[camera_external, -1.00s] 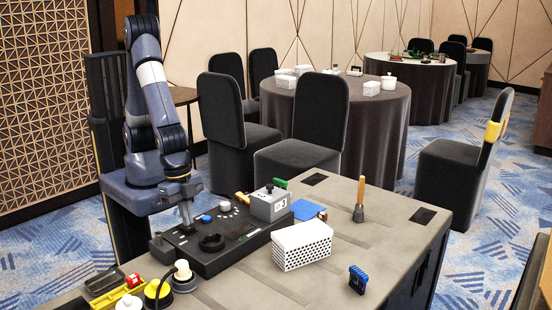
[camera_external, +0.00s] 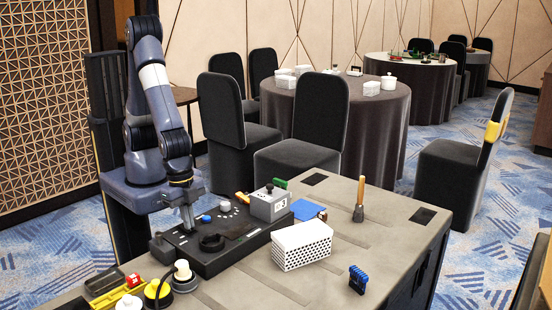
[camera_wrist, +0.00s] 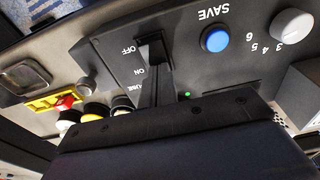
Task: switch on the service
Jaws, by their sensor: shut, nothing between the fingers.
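A black control console (camera_external: 235,245) lies on the table. In the wrist view its panel (camera_wrist: 215,75) carries a black switch (camera_wrist: 153,48) beside the upside-down labels OFF and ON. A small green light (camera_wrist: 187,94) is lit near it. A blue SAVE button (camera_wrist: 215,39) and a grey numbered knob (camera_wrist: 292,25) sit to the right. My gripper (camera_external: 189,229) is shut and empty, pointing down at the console's left part. In the wrist view its fingertips (camera_wrist: 152,78) reach the switch and partly cover it; contact and the switch's exact position cannot be told.
A wooden-handled tool (camera_external: 359,200) stands farther back. Yellow and white round pieces (camera_external: 158,294) are at front left.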

